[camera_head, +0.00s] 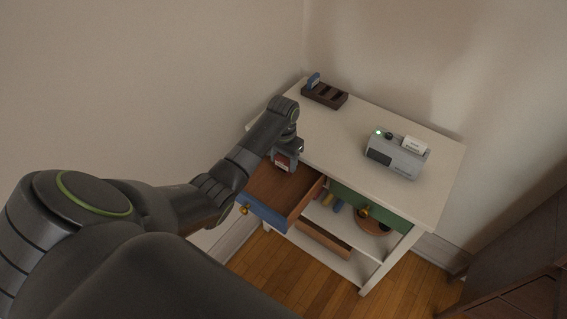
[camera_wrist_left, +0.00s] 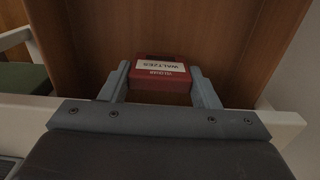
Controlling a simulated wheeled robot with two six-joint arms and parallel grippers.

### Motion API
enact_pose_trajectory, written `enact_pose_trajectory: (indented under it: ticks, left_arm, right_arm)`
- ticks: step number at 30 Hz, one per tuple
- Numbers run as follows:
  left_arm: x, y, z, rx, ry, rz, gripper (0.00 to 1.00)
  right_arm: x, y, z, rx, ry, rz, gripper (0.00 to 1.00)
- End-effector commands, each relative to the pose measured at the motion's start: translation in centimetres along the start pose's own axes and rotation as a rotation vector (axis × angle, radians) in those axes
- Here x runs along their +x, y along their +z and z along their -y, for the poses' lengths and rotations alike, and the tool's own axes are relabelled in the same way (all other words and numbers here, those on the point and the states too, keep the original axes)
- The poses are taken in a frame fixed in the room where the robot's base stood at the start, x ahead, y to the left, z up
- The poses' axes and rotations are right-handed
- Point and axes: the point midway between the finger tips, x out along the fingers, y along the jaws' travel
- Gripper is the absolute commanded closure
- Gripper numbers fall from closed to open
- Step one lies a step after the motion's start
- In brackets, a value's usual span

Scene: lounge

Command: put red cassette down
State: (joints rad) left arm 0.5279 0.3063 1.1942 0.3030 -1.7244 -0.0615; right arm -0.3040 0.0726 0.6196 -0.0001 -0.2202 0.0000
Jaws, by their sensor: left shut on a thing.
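My left gripper (camera_wrist_left: 160,88) is shut on the red cassette (camera_wrist_left: 160,82), which has a white label reading "WALTZES" in the left wrist view. One finger is on each side of it. In the head view the left gripper (camera_head: 284,160) holds the cassette (camera_head: 282,160) over the open blue-fronted drawer (camera_head: 267,213) of the white cabinet. The wooden drawer bottom (camera_wrist_left: 225,30) lies beyond the cassette in the left wrist view. I cannot tell whether the cassette touches it. My right gripper is not in view.
On the white cabinet top (camera_head: 335,135) stand a grey device (camera_head: 397,157) with a green light and a dark slotted rack (camera_head: 325,95) holding a blue item (camera_head: 313,80). A green drawer (camera_head: 370,205) is shut. Shelves below hold several small things. The top's middle is clear.

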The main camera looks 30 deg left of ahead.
Motion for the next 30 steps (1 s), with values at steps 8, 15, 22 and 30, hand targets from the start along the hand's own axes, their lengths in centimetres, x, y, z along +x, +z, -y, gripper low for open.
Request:
enact_pose_trajectory:
  ticks: [8,15,22,30]
  left_arm:
    - [1.5,-0.1,0.0,0.001,-0.001,-0.002,0.68]
    - [1.8,0.0,0.0,0.0,-0.001,-0.001,0.68]
    - [1.8,0.0,0.0,0.0,-0.001,-0.001,0.22]
    - [1.5,-0.1,0.0,0.0,-0.001,-0.003,0.22]
  right_arm:
    - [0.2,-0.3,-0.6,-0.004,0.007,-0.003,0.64]
    - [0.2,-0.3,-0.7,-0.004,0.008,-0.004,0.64]
    - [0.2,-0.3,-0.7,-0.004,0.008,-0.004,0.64]
    - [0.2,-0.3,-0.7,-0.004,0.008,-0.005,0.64]
